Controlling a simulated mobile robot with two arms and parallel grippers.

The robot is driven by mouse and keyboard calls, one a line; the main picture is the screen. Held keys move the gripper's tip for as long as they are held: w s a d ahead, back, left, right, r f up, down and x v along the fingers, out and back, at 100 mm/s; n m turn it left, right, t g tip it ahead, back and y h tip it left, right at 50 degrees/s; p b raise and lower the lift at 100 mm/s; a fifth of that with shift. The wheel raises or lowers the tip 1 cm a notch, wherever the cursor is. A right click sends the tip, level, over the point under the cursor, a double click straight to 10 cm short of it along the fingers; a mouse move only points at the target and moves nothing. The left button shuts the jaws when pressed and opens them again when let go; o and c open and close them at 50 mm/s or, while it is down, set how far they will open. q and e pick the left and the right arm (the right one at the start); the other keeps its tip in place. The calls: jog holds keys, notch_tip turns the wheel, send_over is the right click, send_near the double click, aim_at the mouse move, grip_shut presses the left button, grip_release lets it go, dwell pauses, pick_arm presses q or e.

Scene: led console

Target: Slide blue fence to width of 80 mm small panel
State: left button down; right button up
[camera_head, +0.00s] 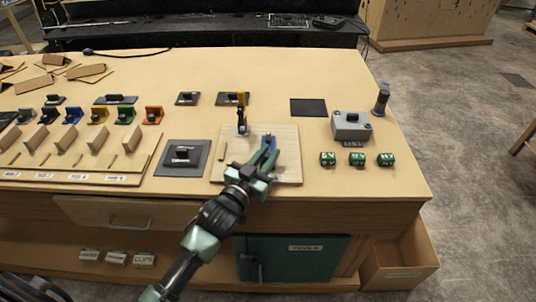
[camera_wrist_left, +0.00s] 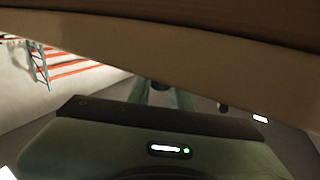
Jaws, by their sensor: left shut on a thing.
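A blue fence (camera_head: 268,141) stands on the right part of a light wooden board (camera_head: 288,171) near the table's front edge. My left gripper (camera_head: 265,156) is shut on the blue fence, its green fingers covering the lower part. A yellow and black upright piece (camera_head: 241,115) stands at the board's back. A small wooden strip (camera_head: 222,151) lies on the board's left side. I cannot tell which piece is the 80 mm small panel. In the left wrist view, a pale wooden edge crosses in front of my green fingers (camera_wrist_left: 162,90), and the fence is hidden. My right gripper is not in view.
Left of the board is a grey pad (camera_head: 173,169) with a black block. Farther left, coloured brackets (camera_head: 98,115) and several small wooden panels stand on a tray. Right are a grey box (camera_head: 351,125), green cubes (camera_head: 357,159) and a dark bottle (camera_head: 382,98).

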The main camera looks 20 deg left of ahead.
pick_arm(q)
jog(key=shift+s+a+p, duration=0.3)
jog(key=shift+a+p, duration=0.1)
jog(key=shift+a, duration=0.7)
jog(key=c, duration=1.4)
grip_release()
jog(key=shift+o, duration=0.6)
jog(key=shift+a, duration=0.2)
jog(key=shift+s, duration=0.1)
jog(key=shift+s, duration=0.2)
jog(key=s, duration=0.2)
jog(key=s+a+b, duration=0.1)
jog(key=s, duration=0.1)
jog(key=s+b, duration=0.1)
jog(key=s, duration=0.2)
jog(key=shift+s+a, duration=0.1)
jog(key=shift+a, duration=0.15)
jog(key=shift+f, duration=0.1)
